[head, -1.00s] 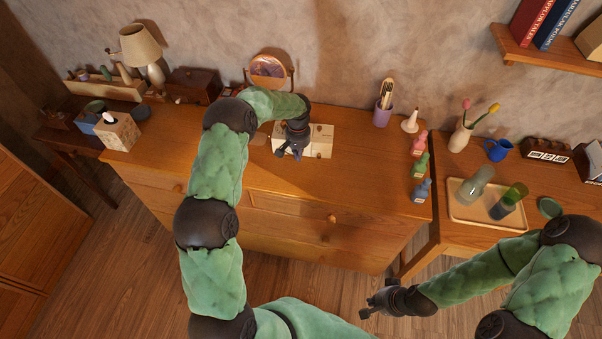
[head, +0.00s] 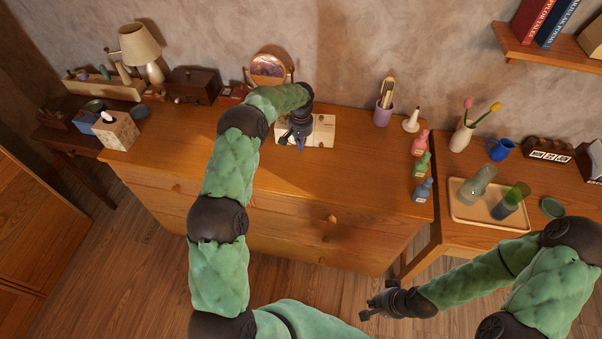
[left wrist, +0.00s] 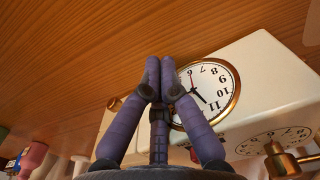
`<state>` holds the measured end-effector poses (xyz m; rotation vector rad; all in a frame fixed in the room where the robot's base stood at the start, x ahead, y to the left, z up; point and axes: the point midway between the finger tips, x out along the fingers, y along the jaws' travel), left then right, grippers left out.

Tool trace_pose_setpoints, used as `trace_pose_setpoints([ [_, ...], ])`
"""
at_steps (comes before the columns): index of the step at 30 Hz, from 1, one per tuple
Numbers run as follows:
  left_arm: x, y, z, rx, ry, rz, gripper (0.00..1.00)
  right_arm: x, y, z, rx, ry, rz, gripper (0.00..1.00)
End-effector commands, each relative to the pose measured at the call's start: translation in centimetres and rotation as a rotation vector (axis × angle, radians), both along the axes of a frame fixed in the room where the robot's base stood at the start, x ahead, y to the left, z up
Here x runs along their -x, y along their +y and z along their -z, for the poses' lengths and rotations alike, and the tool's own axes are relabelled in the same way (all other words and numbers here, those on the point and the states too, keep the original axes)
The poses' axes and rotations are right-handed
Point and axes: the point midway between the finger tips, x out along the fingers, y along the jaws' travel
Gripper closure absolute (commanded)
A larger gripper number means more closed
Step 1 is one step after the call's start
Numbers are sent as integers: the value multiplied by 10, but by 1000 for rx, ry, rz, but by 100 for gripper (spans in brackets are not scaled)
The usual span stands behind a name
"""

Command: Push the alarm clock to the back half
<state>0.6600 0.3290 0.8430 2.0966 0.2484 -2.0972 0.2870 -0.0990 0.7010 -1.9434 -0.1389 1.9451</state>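The cream, box-shaped alarm clock (head: 322,131) is on the wooden dresser, toward the wall. In the left wrist view, its cream body (left wrist: 262,80) shows a brass-rimmed round dial, a smaller dial and a brass knob. My left gripper (head: 291,147) is at the clock's left part in the head view. In the left wrist view its purple fingers (left wrist: 158,64) are together, beside the dial and covering part of it. Nothing shows between them; I cannot tell whether they touch the clock. My right gripper (head: 366,308) hangs low in front of the dresser, away from the clock; its fingers are too small to judge.
Behind the clock stands a round mirror (head: 268,69). A purple cup (head: 382,117) and small bottles (head: 421,166) are to the right. A tissue box (head: 117,131) is at the left end. The dresser top (head: 345,177) in front of the clock is clear.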

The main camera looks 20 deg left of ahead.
Motion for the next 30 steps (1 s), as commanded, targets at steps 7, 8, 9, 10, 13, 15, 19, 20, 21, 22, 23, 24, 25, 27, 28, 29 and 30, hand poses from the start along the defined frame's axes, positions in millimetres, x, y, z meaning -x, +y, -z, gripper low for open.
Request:
trace_pose_setpoints([
  [7, -3, 1, -1, -1, -3, -1, 100, 0, 0, 0, 0, 0, 0, 100],
  [8, -3, 1, -1, 0, -3, -1, 100, 0, 0, 0, 0, 0, 0, 100],
  [9, -3, 1, -1, -1, -3, -1, 100, 0, 0, 0, 0, 0, 0, 100],
  [10, -3, 1, -1, -1, -3, -1, 100, 0, 0, 0, 0, 0, 0, 100],
  [13, -3, 1, -1, -1, -4, -1, 100, 0, 0, 1, 0, 0, 0, 100],
  [15, -5, 2, -1, -1, -4, -2, 100, 0, 0, 1, 0, 0, 0, 100],
  [19, -10, 3, 0, -1, -3, -2, 100, 0, 0, 3, 0, 0, 0, 100],
  [20, -12, 3, 0, -1, -4, -2, 100, 0, 0, 3, 0, 0, 0, 100],
  [21, -14, 4, 0, -1, -4, -3, 100, 0, 0, 4, 0, 0, 0, 100],
  [22, -15, 4, 0, -1, -4, -3, 100, 0, 0, 4, 0, 0, 0, 100],
  [23, -16, 4, 1, -1, -3, -2, 100, 0, 0, 5, 0, 0, 0, 100],
  [24, -15, 4, 0, 0, -2, -2, 100, 0, 0, 4, 0, 0, 0, 100],
  [25, -15, 4, 0, 0, -2, -2, 100, 0, 0, 4, 0, 0, 0, 100],
  [27, -13, 4, -1, 0, -1, -2, 100, 0, 0, 3, 0, 0, 0, 100],
  [28, -11, 3, -1, 0, -2, -2, 100, 0, 0, 2, 0, 0, 0, 100],
  [29, -9, 3, -1, 0, -1, -1, 100, 0, 0, 2, 0, 0, 0, 100],
  [30, -7, 2, -2, -1, 0, -1, 100, 0, 0, 1, 0, 0, 0, 100],
])
